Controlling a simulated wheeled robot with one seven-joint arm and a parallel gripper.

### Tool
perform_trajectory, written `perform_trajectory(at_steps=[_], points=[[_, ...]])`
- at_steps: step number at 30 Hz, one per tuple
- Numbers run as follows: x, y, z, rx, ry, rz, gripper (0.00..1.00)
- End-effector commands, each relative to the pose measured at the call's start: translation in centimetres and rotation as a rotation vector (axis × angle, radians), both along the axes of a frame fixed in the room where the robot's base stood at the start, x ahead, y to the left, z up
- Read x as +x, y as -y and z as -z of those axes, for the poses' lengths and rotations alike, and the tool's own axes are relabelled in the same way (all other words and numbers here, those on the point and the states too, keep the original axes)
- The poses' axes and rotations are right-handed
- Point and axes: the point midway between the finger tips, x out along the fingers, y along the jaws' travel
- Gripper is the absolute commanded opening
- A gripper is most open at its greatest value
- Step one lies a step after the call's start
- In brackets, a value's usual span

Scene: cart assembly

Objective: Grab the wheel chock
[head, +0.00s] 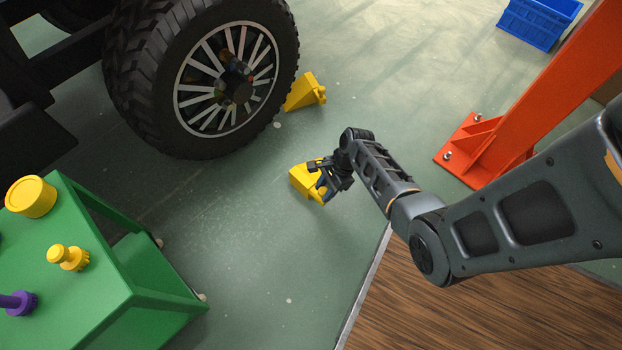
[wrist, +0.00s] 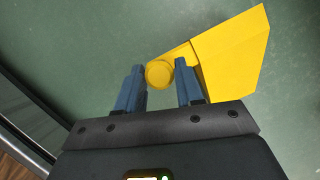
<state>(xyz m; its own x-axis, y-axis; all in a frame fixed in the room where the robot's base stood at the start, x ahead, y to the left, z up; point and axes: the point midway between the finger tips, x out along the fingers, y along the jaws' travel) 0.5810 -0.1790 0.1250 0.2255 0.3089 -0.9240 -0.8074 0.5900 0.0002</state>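A yellow wheel chock (head: 303,180) lies on the green floor in front of the big tyre in the head view. It also shows in the wrist view (wrist: 235,55), with its wedge body to the right of my fingers and a round handle end between them. My gripper (head: 322,178) is at the right side of this chock. The right finger hides part of the handle. A second yellow chock (head: 303,92) stands beside the tyre.
The large black wheel (head: 205,75) stands at upper left. A green cart (head: 85,265) with yellow and purple knobs is at lower left. An orange post (head: 530,90) and a blue crate (head: 538,22) are at the right. Floor around the near chock is clear.

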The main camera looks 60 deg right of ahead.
Motion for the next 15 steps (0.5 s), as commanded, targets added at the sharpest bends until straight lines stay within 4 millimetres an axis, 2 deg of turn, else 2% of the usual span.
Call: perform_trajectory(at_steps=[1, 11, 15], points=[[0.00, 0.00, 0.00, 0.000, 0.000, 0.000, 0.32], [-0.03, 0.00, 0.04, -0.001, -0.001, 0.000, 0.00], [-0.03, 0.00, 0.06, -0.001, -0.001, 0.000, 0.00]])
